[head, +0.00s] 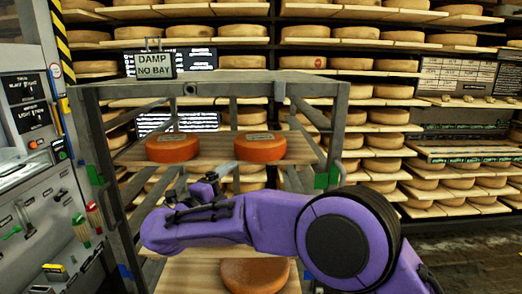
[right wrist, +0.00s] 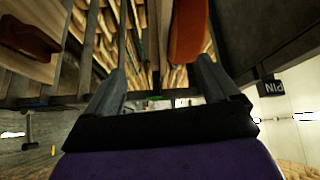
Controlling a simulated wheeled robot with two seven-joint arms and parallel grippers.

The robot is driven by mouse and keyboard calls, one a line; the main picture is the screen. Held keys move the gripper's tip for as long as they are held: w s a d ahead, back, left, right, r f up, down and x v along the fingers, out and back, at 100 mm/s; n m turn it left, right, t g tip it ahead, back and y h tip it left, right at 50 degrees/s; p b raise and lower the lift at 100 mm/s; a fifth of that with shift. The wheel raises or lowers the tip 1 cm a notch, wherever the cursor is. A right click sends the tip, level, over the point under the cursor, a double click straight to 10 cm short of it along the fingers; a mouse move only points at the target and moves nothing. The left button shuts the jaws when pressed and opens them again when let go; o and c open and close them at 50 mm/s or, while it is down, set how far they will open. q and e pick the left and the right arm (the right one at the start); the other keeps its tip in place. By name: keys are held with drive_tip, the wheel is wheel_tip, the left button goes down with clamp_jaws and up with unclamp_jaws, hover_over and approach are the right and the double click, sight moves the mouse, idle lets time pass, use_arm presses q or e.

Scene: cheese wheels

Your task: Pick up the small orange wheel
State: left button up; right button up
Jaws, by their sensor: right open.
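Two orange wheels sit apart on the upper wooden shelf of a grey metal rack in the head view: a left one (head: 172,147) and a right one (head: 260,147). They look nearly equal in size, so I cannot tell which is the small one. My right gripper (head: 202,182) is in front of the shelf, below the wheels. In the right wrist view my right gripper (right wrist: 161,70) is open, with nothing between its fingers. An orange wheel (right wrist: 188,30) shows edge-on past the fingertips, nearer the right finger. My left gripper is not in view.
A larger brown-orange wheel (head: 255,275) lies on the lower shelf, partly behind my right arm. The rack's grey posts (head: 335,140) flank the shelves. A control panel (head: 35,150) stands at left. A "DAMP NO BAY" sign (head: 154,66) tops the rack. Shelves of pale wheels fill the back.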

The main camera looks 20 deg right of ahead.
sight(253, 153)
wheel_tip(253, 153, up, 5)
drive_tip(key=s+m+g, duration=0.1)
drive_tip(key=m, duration=0.2)
drive_tip(key=shift+n, duration=0.3)
drive_tip(key=p+x, duration=0.5)
drive_tip(key=x, duration=0.4)
drive_tip(key=shift+w+r, duration=0.15)
drive_tip(key=shift+w, duration=0.05)
drive_tip(key=shift+w+d, duration=0.1)
drive_tip(key=shift+w, duration=0.05)
drive_tip(key=c, duration=1.5)
clamp_jaws()
drive_tip(key=shift+r, duration=0.1)
